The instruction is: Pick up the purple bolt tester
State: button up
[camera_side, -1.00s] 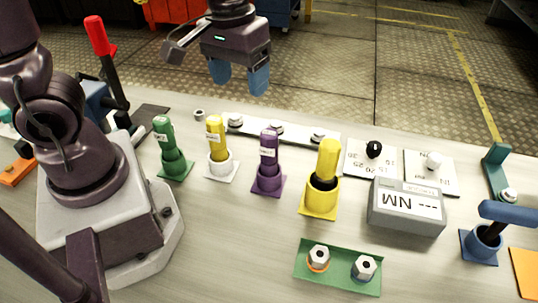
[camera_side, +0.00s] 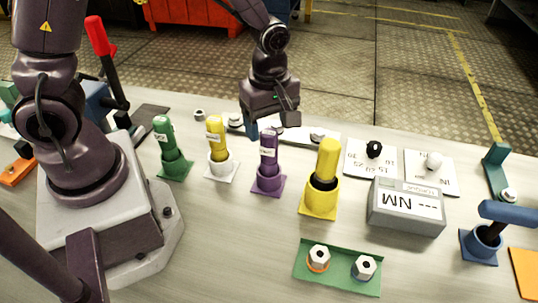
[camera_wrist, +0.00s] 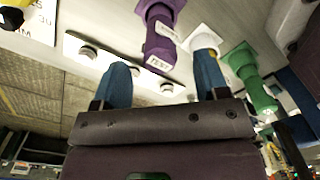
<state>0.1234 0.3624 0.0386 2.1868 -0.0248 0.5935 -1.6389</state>
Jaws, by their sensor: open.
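The purple bolt tester (camera_side: 268,160) stands upright in a purple square-based holder (camera_side: 268,184) in the middle of the bench, with a white label on its upper part. In the wrist view the purple tester (camera_wrist: 160,45) shows beyond the fingertips, roughly between them. My gripper (camera_side: 268,128) is open, its blue fingers close to the top of the tester and apparently behind it from the side camera. In the wrist view my gripper (camera_wrist: 163,80) has its two blue fingers spread apart with nothing between them.
A yellow tester in a white holder (camera_side: 222,165) and a green tester (camera_side: 170,158) stand to the left. A larger yellow tester (camera_side: 327,160) and a grey NM display box (camera_side: 406,207) stand to the right. A white strip with round pieces (camera_side: 300,133) lies behind.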

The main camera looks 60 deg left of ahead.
aim_at(269, 145)
jog(key=shift+a+f, duration=0.2)
jog(key=shift+f, duration=2.75)
grip_shut()
